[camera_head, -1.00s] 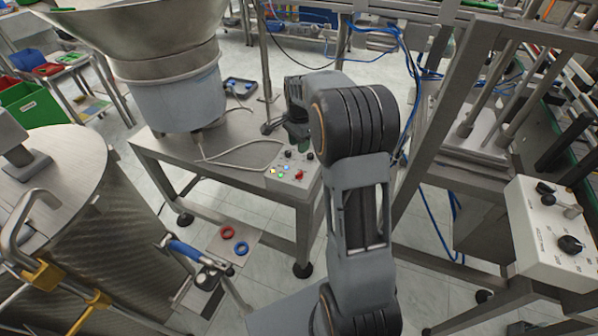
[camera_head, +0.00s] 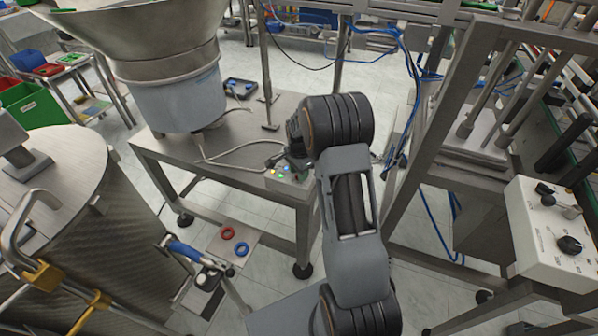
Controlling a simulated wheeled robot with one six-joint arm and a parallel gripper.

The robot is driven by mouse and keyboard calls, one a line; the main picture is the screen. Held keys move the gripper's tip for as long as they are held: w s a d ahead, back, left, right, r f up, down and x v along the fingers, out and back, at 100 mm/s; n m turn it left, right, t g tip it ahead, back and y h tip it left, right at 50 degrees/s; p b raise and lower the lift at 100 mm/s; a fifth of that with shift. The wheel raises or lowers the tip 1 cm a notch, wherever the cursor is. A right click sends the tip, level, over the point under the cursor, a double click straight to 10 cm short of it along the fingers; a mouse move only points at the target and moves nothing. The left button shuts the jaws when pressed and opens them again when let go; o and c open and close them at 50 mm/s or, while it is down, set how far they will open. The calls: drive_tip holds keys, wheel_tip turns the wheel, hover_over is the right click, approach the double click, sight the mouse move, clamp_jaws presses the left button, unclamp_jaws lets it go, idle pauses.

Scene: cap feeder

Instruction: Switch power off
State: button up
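My arm hides the box's right part, and the red knob there no longer shows. I cannot tell whether the fingers touch a control, nor whether they are open.
The feeder bowl (camera_head: 167,85) stands at the table's left, with a cable on the tabletop (camera_head: 240,135). A second control box (camera_head: 555,238) with black knobs is at the right. A metal frame post (camera_head: 432,130) rises right of my arm.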

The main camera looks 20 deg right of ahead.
drive_tip(key=shift+c, duration=0.4)
clamp_jaws()
drive_tip(key=n+b, duration=0.1)
drive_tip(key=n, duration=0.4)
drive_tip(key=shift+n, duration=0.4)
drive_tip(key=n, duration=0.6)
drive_tip(key=shift+b, duration=0.4)
drive_tip(key=shift+o, duration=0.4)
unclamp_jaws()
